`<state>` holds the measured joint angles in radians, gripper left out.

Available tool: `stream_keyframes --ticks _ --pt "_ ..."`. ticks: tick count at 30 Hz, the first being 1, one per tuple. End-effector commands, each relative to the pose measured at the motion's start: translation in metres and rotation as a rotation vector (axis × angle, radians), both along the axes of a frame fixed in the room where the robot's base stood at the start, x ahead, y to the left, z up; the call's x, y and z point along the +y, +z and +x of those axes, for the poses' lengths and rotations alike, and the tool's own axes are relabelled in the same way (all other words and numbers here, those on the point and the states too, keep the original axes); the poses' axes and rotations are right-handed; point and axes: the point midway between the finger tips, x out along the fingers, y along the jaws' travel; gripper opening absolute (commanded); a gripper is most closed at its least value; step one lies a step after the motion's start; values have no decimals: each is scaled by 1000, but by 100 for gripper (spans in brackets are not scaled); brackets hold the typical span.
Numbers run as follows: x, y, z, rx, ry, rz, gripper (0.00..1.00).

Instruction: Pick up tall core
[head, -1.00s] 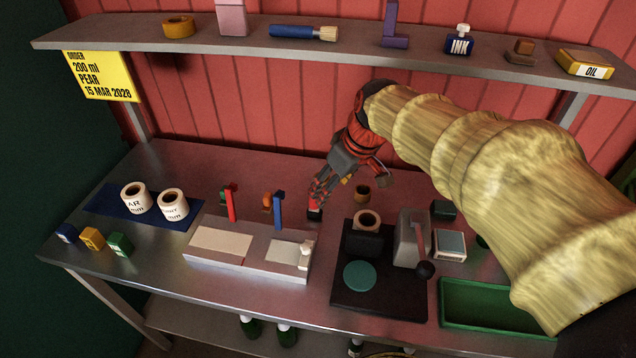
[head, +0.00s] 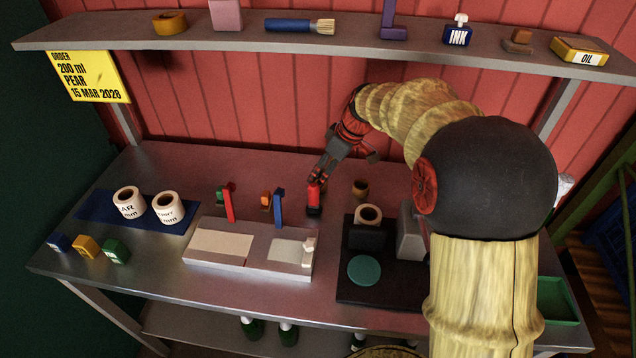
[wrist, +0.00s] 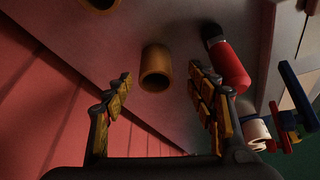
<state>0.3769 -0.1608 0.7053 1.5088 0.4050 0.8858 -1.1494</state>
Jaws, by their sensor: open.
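A brown, hollow, upright core (head: 360,187) stands on the bench behind the black press; I take it to be the tall core. In the wrist view the core (wrist: 156,72) appears between my two fingers, just beyond their tips, with clear space at both sides. My gripper (head: 346,168) is open and empty, above and behind the core, tilted down. It also shows in the wrist view (wrist: 160,82), its jointed fingers spread wide. Nothing hides the core; the exact gap to it is hard to judge.
A red cylinder with a black end (head: 313,196) stands left of the core. A pale roll (head: 368,214) sits in front, at the black press (head: 380,290). Red and blue levers (head: 279,208) rise further left. The shelf (head: 200,38) runs above.

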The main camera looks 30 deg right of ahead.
Motion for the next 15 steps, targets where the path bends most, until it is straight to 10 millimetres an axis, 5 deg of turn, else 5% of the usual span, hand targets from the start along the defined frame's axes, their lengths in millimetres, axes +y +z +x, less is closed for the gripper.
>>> stream_keyframes --ticks 10,15 --pt "6 -39 22 1 0 0 57" --pt "7 -43 25 -2 -1 -1 57"
